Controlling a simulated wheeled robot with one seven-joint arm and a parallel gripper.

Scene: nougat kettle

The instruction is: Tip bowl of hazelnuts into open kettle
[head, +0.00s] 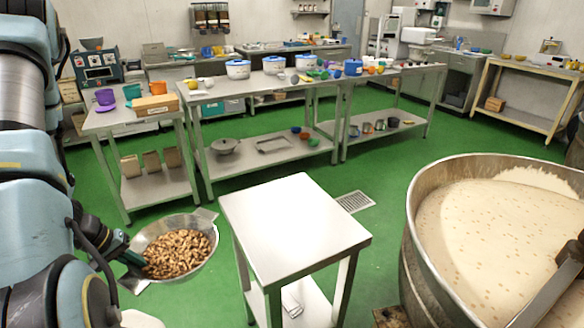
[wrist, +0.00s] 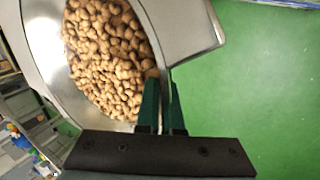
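The steel bowl (head: 203,222) is full of brown hazelnuts (head: 178,253) and hangs in the air at the lower left of the head view, left of the small steel table. My gripper (head: 136,262) is shut on the bowl's near-left rim. In the wrist view the two dark green fingers (wrist: 163,105) pinch the bowl wall (wrist: 48,50), with the hazelnuts (wrist: 110,55) inside. The bowl looks roughly level. The open kettle (head: 412,215) stands at the right of the head view, holding a pale mass with tan specks. A metal bar crosses its lower right part.
A small bare steel table (head: 295,222) stands between the bowl and the kettle. Behind are long steel benches (head: 220,90) with tubs and bowls. Green floor (head: 385,170) is clear around the drain grate (head: 355,201).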

